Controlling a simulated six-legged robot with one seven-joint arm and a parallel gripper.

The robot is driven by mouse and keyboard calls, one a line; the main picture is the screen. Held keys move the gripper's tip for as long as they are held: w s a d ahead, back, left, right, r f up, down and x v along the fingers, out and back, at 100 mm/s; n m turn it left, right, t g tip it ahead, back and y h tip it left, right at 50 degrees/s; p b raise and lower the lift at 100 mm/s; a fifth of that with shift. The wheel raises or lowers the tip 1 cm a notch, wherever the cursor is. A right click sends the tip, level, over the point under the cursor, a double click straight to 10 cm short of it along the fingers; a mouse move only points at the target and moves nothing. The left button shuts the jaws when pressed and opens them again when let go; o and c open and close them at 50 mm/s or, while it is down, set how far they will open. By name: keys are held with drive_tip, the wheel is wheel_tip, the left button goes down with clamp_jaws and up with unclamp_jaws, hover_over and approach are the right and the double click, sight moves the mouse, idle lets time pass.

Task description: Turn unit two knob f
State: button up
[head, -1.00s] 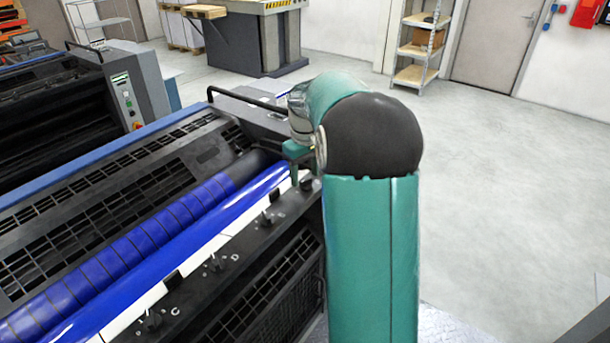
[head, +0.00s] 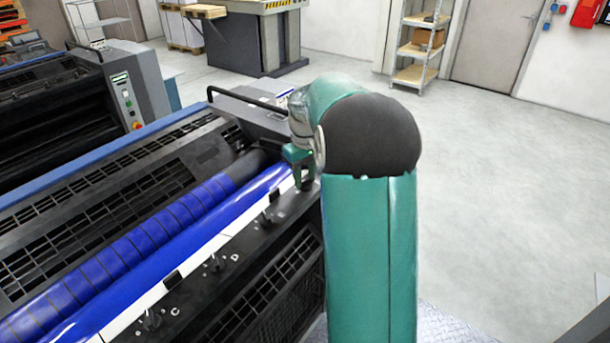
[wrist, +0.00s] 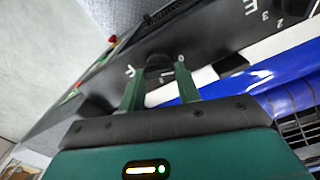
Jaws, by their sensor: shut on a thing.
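Knob f (wrist: 159,66) is a dark round knob on the black panel in the wrist view, with a white letter F printed beside it. My gripper (wrist: 159,75) has its two green fingers on either side of the knob and is shut on it. In the head view my gripper (head: 303,180) is at the far right end of the knob row, and my arm hides much of it. Knob f itself cannot be made out there. The ink unit's black knob panel (head: 245,240) carries several small knobs, with letters C and D legible.
A blue ink roller (head: 190,240) and a white strip run along the panel. A black handrail (head: 250,102) rises behind my gripper. Another press unit (head: 130,95) stands at the left. The grey floor at the right (head: 500,190) is clear.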

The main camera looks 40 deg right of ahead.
drive_tip(key=m, duration=0.9)
drive_tip(key=shift+d+m, duration=0.1)
drive_tip(key=shift+m, duration=0.3)
drive_tip(key=m, duration=0.9)
drive_tip(key=shift+s+d+r+m, duration=0.1)
drive_tip(key=shift+m, duration=0.2)
drive_tip(key=o, duration=1)
